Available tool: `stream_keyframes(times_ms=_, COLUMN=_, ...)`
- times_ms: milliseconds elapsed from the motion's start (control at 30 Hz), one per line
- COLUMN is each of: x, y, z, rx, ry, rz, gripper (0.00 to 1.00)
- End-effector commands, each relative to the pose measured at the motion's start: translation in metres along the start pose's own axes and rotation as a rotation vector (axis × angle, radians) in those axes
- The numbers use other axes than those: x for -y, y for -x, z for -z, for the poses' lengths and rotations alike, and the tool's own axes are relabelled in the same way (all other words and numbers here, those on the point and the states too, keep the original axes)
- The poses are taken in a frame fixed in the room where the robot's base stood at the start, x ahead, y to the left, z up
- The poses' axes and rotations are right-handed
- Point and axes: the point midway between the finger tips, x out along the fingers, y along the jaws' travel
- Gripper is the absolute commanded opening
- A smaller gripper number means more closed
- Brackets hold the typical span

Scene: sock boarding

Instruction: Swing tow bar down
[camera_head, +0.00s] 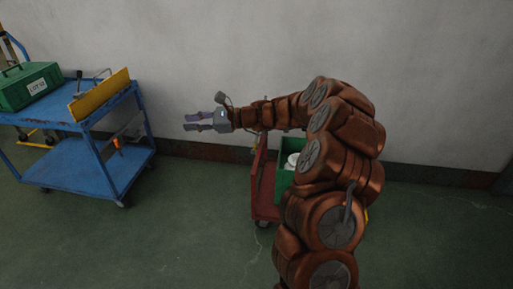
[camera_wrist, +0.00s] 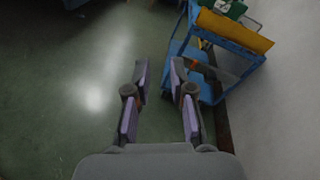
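No part is clearly identifiable as the tow bar. A thin grey bar (camera_head: 128,128) slants along the right end of the blue cart (camera_head: 75,165), with a small orange piece (camera_head: 117,143) near its lower end; I cannot tell whether this is the tow bar. My gripper (camera_head: 190,122) is in the air right of the blue cart, in front of the wall. Its two fingers stand apart in the wrist view (camera_wrist: 160,72), with nothing between them. The blue cart (camera_wrist: 239,60) lies beyond the fingertips to the upper right there.
A red cart (camera_head: 264,192) with a green bin (camera_head: 283,182) stands below my forearm, partly hidden by my arm. A green case (camera_head: 30,87) and a yellow panel (camera_head: 100,95) are on the blue cart. The floor (camera_head: 190,215) between the carts is clear.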

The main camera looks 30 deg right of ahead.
Motion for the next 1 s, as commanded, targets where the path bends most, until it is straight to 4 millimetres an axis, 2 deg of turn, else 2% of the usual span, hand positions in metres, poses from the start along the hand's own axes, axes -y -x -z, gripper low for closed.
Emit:
stream_keyframes(times_ms=33, x=0.013, y=0.010, z=0.042, rx=0.000, ry=-0.053, rz=0.064, gripper=0.23)
stream_keyframes(times_ms=167, x=0.051, y=0.045, z=0.115, rx=0.011, ry=-0.180, rz=0.229, gripper=0.23)
stream_keyframes(times_ms=300, x=0.083, y=0.095, z=0.197, rx=0.020, ry=-0.304, rz=0.408, gripper=0.23)
stream_keyframes(times_ms=400, x=0.097, y=0.131, z=0.249, rx=0.024, ry=-0.375, rz=0.520, gripper=0.23)
stream_keyframes(times_ms=500, x=0.105, y=0.164, z=0.288, rx=0.027, ry=-0.426, rz=0.609, gripper=0.23)
stream_keyframes(times_ms=600, x=0.109, y=0.187, z=0.314, rx=0.030, ry=-0.463, rz=0.670, gripper=0.23)
stream_keyframes(times_ms=733, x=0.112, y=0.201, z=0.328, rx=0.033, ry=-0.481, rz=0.708, gripper=0.23)
stream_keyframes(times_ms=867, x=0.118, y=0.198, z=0.332, rx=0.032, ry=-0.483, rz=0.714, gripper=0.23)
stream_keyframes(times_ms=1000, x=0.129, y=0.182, z=0.334, rx=0.033, ry=-0.480, rz=0.712, gripper=0.23)
